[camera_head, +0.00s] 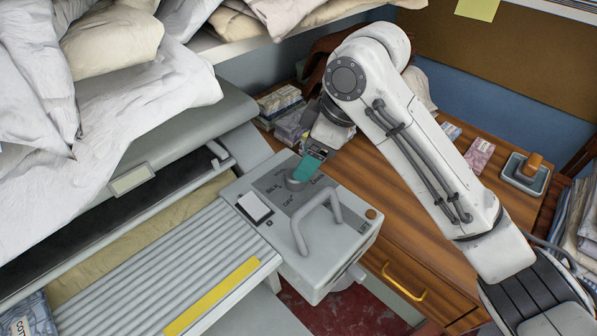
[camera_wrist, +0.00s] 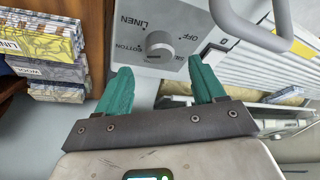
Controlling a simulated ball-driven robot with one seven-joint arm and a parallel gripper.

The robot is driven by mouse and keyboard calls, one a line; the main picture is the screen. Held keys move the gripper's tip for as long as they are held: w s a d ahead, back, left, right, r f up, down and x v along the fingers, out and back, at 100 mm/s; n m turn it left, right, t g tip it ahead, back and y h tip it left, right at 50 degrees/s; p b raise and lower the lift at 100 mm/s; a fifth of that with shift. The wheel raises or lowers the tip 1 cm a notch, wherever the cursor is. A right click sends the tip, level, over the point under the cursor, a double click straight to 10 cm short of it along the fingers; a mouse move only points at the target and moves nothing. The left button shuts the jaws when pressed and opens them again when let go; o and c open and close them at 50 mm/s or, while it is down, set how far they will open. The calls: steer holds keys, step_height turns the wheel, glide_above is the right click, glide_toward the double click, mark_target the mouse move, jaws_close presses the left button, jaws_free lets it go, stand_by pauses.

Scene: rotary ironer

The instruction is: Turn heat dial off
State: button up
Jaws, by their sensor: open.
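The heat dial (camera_wrist: 160,45) is a round grey knob on the ironer's light grey control panel (camera_head: 257,183). Printed marks around it in the wrist view include LINEN, OFF and COTTON. I cannot tell which mark it points at. My gripper (camera_wrist: 160,68) is open, with two green fingers. In the wrist view the dial shows just beyond the fingertips, roughly between them. In the head view my gripper (camera_head: 302,171) is over the panel, and its fingers partly hide the dial. I cannot tell whether they touch it.
A grey loop handle (camera_head: 329,205) rises from the panel close to my gripper. A white rocker switch (camera_head: 255,207) sits left of the dial. Stacked labelled packets (camera_head: 281,102) stand behind. White linen (camera_head: 150,88) hangs over the ironer, and a wooden counter (camera_head: 400,190) lies to the right.

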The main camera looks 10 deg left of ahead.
mark_target(292, 185)
steer(key=x, duration=0.5)
steer(key=shift+a+f, duration=0.1)
steer(key=shift+f, duration=0.3)
